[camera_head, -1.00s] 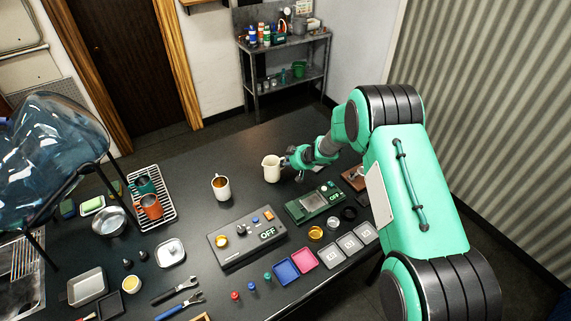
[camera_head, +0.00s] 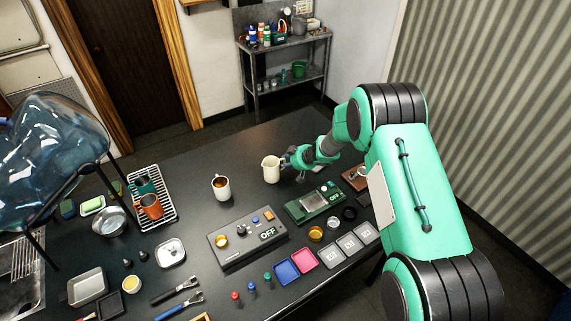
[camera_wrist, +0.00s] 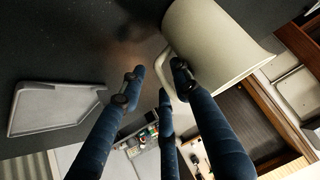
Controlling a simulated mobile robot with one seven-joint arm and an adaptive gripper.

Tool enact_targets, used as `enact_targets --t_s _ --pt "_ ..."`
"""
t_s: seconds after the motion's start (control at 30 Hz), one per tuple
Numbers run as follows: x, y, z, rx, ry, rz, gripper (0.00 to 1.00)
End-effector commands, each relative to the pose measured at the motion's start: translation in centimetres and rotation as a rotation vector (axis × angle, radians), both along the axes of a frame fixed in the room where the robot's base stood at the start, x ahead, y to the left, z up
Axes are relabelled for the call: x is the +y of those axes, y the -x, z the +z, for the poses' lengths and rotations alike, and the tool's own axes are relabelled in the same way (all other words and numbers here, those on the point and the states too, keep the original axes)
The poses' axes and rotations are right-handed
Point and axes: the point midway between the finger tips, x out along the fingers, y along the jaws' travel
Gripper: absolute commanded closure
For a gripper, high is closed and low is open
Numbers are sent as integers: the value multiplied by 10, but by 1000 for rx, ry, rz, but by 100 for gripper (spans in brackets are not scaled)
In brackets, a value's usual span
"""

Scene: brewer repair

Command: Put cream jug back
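The cream jug (camera_head: 270,170) stands on the dark table near its far edge, left of my gripper (camera_head: 288,161) in the head view. In the wrist view the jug (camera_wrist: 222,42) fills the upper right, with its handle towards my fingers. My dark fingers (camera_wrist: 155,85) are spread apart around the handle. One fingertip overlaps the handle and the jug wall, and another is outside the handle with a visible gap. I cannot tell whether any finger touches it.
A cup of brown drink (camera_head: 221,188) stands left of the jug. A control box (camera_head: 247,238) and a green scale (camera_head: 315,204) are nearer the front. A grey tray (camera_wrist: 55,105) lies beside my fingers in the wrist view.

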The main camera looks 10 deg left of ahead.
Motion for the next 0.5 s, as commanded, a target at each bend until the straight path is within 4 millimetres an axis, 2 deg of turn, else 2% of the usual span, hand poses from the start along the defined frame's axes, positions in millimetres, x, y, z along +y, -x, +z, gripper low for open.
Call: enact_targets --t_s 0.5 --pt "-40 27 51 -1 0 -1 69"
